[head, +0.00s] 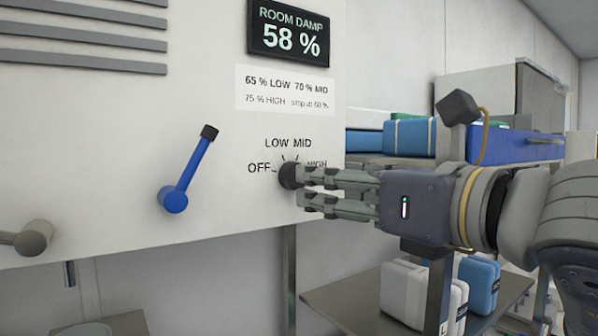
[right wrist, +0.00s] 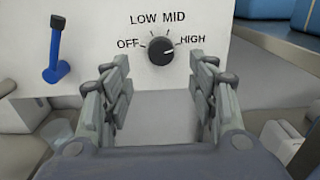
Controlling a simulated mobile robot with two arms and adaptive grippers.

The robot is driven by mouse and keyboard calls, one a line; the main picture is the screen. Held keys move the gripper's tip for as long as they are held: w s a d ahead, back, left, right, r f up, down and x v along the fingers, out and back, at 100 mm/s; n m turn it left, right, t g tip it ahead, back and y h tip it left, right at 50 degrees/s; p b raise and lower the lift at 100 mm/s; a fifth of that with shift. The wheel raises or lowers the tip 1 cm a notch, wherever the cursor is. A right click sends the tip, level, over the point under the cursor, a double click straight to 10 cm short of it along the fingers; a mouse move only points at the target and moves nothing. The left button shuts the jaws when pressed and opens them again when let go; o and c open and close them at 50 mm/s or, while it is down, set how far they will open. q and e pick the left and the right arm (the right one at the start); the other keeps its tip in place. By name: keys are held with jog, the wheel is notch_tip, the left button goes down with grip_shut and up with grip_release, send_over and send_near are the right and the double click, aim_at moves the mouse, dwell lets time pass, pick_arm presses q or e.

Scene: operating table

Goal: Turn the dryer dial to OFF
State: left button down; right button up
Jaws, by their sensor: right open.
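The dryer dial (head: 289,176) is a round black knob on the white panel (head: 100,140), with OFF at its left, LOW and MID above and HIGH at its right. In the right wrist view the dial (right wrist: 160,51) shows whole, ahead of and between the fingertips. A light mark on it seems to point up and right, towards HIGH, but it is small. My right gripper (head: 301,188) is open and empty, its fingers pointing left at the dial; in the head view they overlap its right edge. I cannot tell whether they touch it. My left gripper is not in view.
A display (head: 289,38) reads ROOM DAMP 58 %, above a label (head: 285,90) with damp levels. A blue lever (head: 187,172) sticks out left of the dial, and a grey knob (head: 33,238) farther left. Shelves with blue and white packs (head: 480,284) stand at right.

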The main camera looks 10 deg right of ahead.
aim_at(295, 176)
jog(key=p+x, duration=0.3)
jog(key=x, duration=0.4)
jog(key=shift+w, duration=0.2)
jog(key=c, duration=1.1)
